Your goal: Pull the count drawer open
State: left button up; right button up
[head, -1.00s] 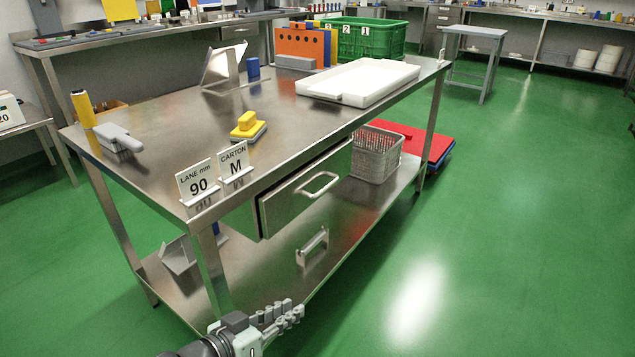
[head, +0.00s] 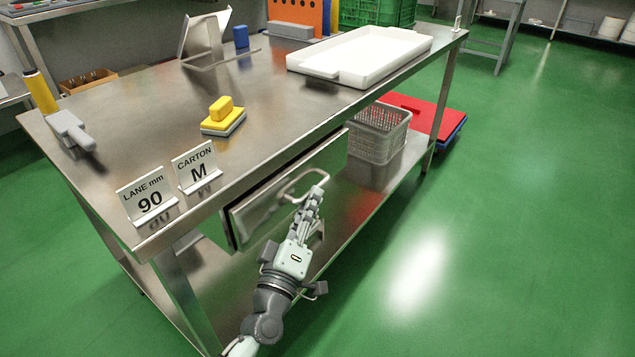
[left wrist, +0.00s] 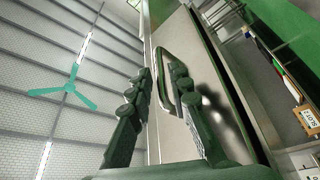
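The steel count drawer (head: 262,212) hangs under the front edge of the steel table. A narrow dark gap shows behind its front panel. Its curved metal handle (head: 317,172) is partly covered by my left gripper (head: 308,200) in the head view. In the left wrist view, the handle (left wrist: 163,62) shows between the two spread fingers of my left gripper (left wrist: 159,72), with the drawer front (left wrist: 188,60) beyond. The fingers look open; I cannot tell whether either one touches the handle. My right gripper is not in view.
Above the drawer, the table bears the CARTON M sign (head: 196,168), the LANE 90 sign (head: 148,201), a yellow-topped block (head: 222,112) and a white tray (head: 425,42). A grey basket (head: 378,145) stands on the lower shelf right of the drawer. Green floor in front is clear.

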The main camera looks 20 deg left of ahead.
pick_arm(q)
jog(key=shift+x, duration=2.1)
grip_shut()
